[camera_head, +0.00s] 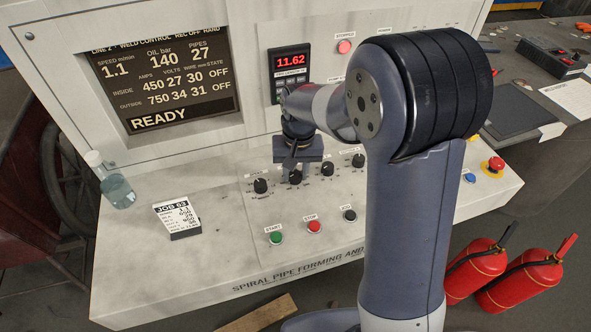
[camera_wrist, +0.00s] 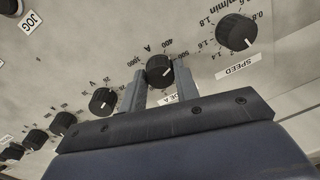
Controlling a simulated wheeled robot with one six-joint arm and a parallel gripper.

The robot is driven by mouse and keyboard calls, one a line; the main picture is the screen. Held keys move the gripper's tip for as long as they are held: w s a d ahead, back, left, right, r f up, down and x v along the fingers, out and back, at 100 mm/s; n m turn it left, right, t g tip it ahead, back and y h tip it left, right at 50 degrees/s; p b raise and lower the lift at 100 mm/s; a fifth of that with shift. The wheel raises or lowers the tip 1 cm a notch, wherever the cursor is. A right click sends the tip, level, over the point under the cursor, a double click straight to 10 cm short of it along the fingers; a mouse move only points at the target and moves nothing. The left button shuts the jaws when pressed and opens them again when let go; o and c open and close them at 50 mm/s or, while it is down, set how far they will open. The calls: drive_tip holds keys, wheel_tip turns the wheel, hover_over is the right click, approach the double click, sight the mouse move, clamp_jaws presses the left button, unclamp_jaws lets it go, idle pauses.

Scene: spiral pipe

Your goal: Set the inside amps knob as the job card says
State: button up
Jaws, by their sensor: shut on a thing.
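The inside amps knob (camera_wrist: 160,69) is a black knob with an "A" scale around it, showing 400, 500 and 1000; its label is partly hidden. My gripper (camera_wrist: 159,78) is shut on it, with one finger on each side. In the head view my gripper (camera_head: 298,158) reaches down over the panel, and the knob (camera_head: 295,177) shows just below it. The screen (camera_head: 178,75) reads inside amps 450, volts 27, wire 30, OFF, and "READY". The job card (camera_head: 177,217) stands on the desk, headed "JOB 63"; its smaller lines are too small to read surely.
The speed knob (camera_wrist: 237,31) is beside the held knob, and more knobs (camera_wrist: 103,101) run along the other side. The start button (camera_head: 275,237), stop button (camera_head: 314,226) and jog button (camera_head: 350,214) lie in front. A clear bottle (camera_head: 117,190) stands at the left.

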drive_tip(key=m, duration=0.4)
drive_tip(key=shift+r, duration=0.1)
drive_tip(key=m, duration=0.4)
drive_tip(key=shift+m+p, duration=0.3)
drive_tip(key=shift+p, duration=0.05)
drive_tip(key=m, duration=0.4)
drive_tip(key=shift+m+t, duration=0.3)
drive_tip(key=m, duration=0.4)
drive_tip(key=shift+a+h, duration=0.1)
drive_tip(key=shift+h, duration=0.2)
drive_tip(key=o, duration=1)
drive_tip(key=shift+s, duration=0.1)
